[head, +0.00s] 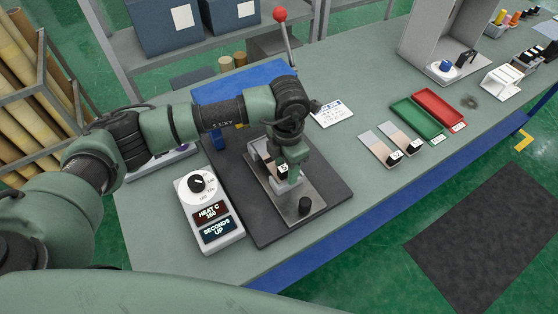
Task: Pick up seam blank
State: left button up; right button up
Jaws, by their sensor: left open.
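Two flat pale strips with black-and-white number tags, which look like seam blanks, lie side by side on the bench right of the press, one at the left (376,149) and one at the right (398,137). My left gripper (284,177) is over the metal plate (300,190) of the heat press, pointing down, with its jaws open. A similar small number tag shows at the gripper, but the arm hides most of what lies there. I cannot tell whether the jaws touch anything. My right gripper is not in view.
A control box (210,212) with a dial and displays stands left of the press. A red-knobbed lever (283,35) rises behind it. A green tray (417,118) and a red tray (438,108) lie at the right. A grey booth (432,40) stands beyond.

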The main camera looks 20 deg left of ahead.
pick_arm(q)
jog(key=c, duration=0.8)
grip_shut()
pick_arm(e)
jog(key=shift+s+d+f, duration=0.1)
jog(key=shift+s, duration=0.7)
